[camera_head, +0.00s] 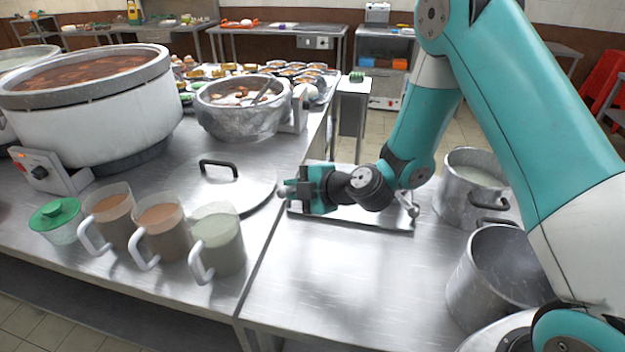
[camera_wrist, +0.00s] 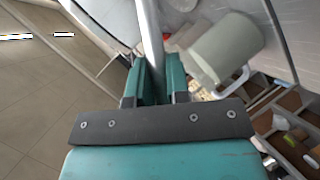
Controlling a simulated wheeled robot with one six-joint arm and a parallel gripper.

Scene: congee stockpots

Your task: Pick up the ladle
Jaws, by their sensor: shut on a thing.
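My gripper (camera_head: 290,190) is shut on the ladle, low over the metal worktop by the right edge of the round lid. In the wrist view the ladle's silver handle (camera_wrist: 149,38) runs up from between the two teal fingers. The ladle's bowl cannot be made out in either view. In the head view most of the ladle is hidden by my gripper or too small to tell.
A flat metal tray (camera_head: 350,218) lies under my wrist. A lid (camera_head: 236,193) with a black handle is to the left. Several filled jugs (camera_head: 218,240) stand in front of it. Two pots (camera_head: 480,185) (camera_head: 497,275) stand at right. A large stockpot (camera_head: 95,115) is far left.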

